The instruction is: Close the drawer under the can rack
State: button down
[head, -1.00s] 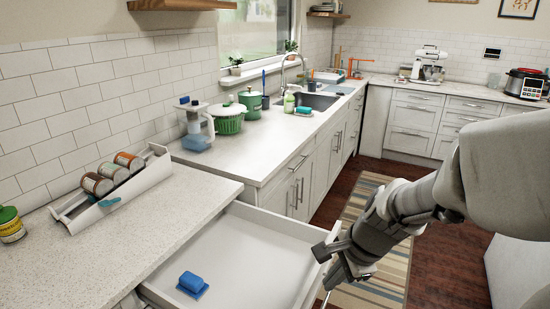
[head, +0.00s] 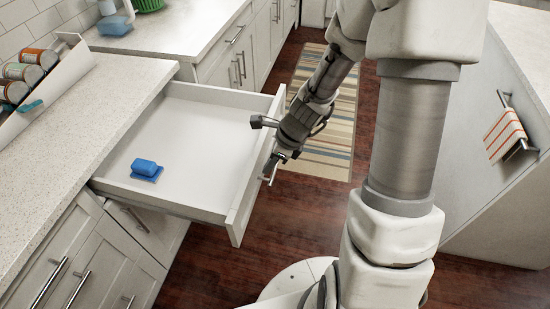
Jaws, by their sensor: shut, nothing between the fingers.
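The drawer (head: 205,118) under the counter with the can rack is pulled well out. It is white and empty except for a small blue block on a flat blue piece (head: 145,168). The can rack (head: 45,90), white and sloped with several cans, stands on the counter at the left edge, partly cut off. My gripper (head: 279,158) is shut and empty at the outer side of the drawer front (head: 255,165), close to its metal handle (head: 270,170). Whether it touches the front or the handle I cannot tell.
Cabinet doors (head: 70,265) with bar handles lie below the counter (head: 110,95). A striped rug (head: 335,115) covers part of the dark wood floor. A white island (head: 510,215) with a hanging striped towel (head: 505,135) stands at right.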

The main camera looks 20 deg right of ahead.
jog(key=shift+x, duration=1.15)
